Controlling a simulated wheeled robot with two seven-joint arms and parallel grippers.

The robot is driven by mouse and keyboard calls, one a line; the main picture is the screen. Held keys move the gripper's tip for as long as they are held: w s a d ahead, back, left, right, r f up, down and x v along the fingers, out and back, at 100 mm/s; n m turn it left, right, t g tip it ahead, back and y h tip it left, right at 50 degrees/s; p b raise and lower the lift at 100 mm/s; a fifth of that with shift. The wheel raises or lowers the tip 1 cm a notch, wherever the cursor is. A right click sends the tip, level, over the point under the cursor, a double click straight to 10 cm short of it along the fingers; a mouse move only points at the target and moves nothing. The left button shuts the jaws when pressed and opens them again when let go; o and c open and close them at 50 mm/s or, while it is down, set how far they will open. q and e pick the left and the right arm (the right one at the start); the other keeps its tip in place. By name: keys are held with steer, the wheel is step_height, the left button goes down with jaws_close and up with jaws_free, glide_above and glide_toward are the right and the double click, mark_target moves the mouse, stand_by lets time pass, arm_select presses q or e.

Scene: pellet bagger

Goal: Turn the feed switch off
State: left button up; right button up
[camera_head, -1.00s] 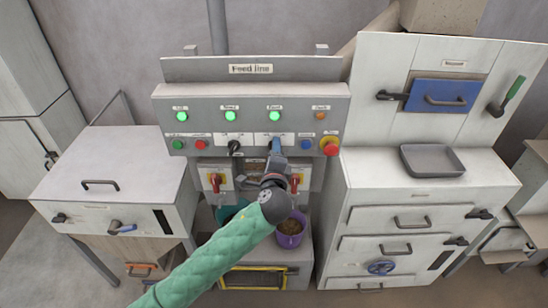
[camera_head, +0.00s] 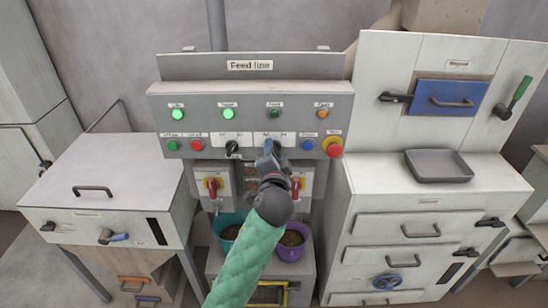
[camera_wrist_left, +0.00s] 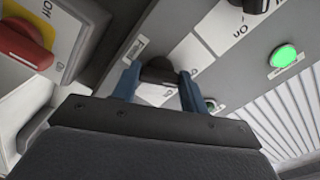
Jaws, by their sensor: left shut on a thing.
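The grey control panel (camera_head: 250,118) of the feed line faces me. My left gripper (camera_head: 272,148) is at the right one of its two rotary switches, under the third lamp. In the left wrist view, the blue fingers of my left gripper (camera_wrist_left: 160,84) are shut on the black knob of that feed switch (camera_wrist_left: 158,70), one on each side. In the head view the gripper hides the knob. The feed lamp (camera_head: 274,115) above it is dark. My right gripper is not in view.
The other rotary switch (camera_head: 232,147) is close on the left, and a red emergency button (camera_head: 332,147) is on the right. Red handles on yellow plates (camera_head: 212,186) sit below. A teal bucket (camera_head: 229,222) and a purple bucket (camera_head: 292,240) stand underneath.

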arm_select(q)
steer(key=shift+f+n, duration=0.1)
steer(key=shift+n, duration=0.3)
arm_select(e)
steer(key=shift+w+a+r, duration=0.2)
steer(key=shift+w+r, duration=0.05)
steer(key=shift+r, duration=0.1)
arm_select(q)
steer(key=o, duration=1)
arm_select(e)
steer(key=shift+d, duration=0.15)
arm_select(q)
steer(key=s+b, duration=0.3)
steer(key=s, duration=0.4)
steer(key=shift+s, duration=0.4)
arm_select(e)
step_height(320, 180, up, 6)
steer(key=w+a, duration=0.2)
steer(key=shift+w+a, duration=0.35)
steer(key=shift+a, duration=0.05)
